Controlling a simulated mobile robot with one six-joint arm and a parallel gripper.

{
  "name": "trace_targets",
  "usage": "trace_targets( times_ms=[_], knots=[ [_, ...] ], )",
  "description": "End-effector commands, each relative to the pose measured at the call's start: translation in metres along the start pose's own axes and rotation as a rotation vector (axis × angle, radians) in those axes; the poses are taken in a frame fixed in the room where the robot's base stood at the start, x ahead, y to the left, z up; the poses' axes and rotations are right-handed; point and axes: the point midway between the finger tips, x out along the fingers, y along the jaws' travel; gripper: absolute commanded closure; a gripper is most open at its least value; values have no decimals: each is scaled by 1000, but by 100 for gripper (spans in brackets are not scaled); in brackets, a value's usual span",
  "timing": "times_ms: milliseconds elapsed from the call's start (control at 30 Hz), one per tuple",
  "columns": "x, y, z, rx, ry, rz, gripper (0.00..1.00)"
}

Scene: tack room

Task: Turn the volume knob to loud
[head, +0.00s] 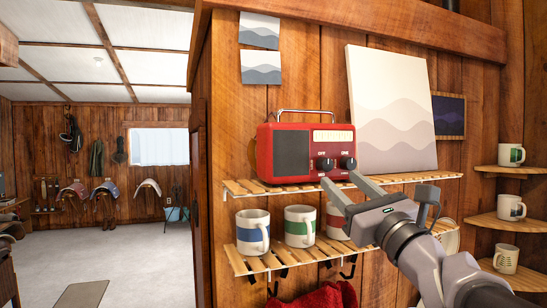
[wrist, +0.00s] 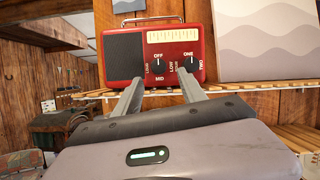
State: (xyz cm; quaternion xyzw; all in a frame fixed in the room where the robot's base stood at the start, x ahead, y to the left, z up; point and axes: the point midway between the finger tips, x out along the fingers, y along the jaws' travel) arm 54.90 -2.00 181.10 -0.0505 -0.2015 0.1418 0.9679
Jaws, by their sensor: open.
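A red radio (head: 263,150) with a dark speaker grille stands on the upper slatted shelf; it also shows in the wrist view (wrist: 124,31). Its front has two dark knobs. The left one is the volume knob (wrist: 158,65), marked OFF above, LOW at right, MID below and a word at left that looks like LOUD; it also shows in the head view (head: 325,164). The right knob (wrist: 188,63) has ONE and TWO. My gripper (wrist: 160,76) is open and empty, its fingers either side of the volume knob in the wrist view, apparently short of it.
The upper shelf (head: 418,179) holds a pale wave-pattern canvas (head: 390,110) right of the radio. Several mugs, including a green-banded one (head: 300,226), stand on the lower shelf, with hooks beneath. Corner shelves (head: 512,172) with mugs are at right. Open floor lies at left.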

Motion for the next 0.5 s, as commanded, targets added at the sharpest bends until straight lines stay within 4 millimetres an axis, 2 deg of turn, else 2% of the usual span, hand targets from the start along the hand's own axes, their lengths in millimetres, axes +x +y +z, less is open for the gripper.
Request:
trace_targets(
  times_ms=[33,200,300,500],
  knots=[
    [14,0,4,3,-1,2,51],
    [43,-1,3,2,-1,0,51],
    [50,0,1,1,0,-1,51],
    [52,0,0,1,-1,-1,51]
  ],
)
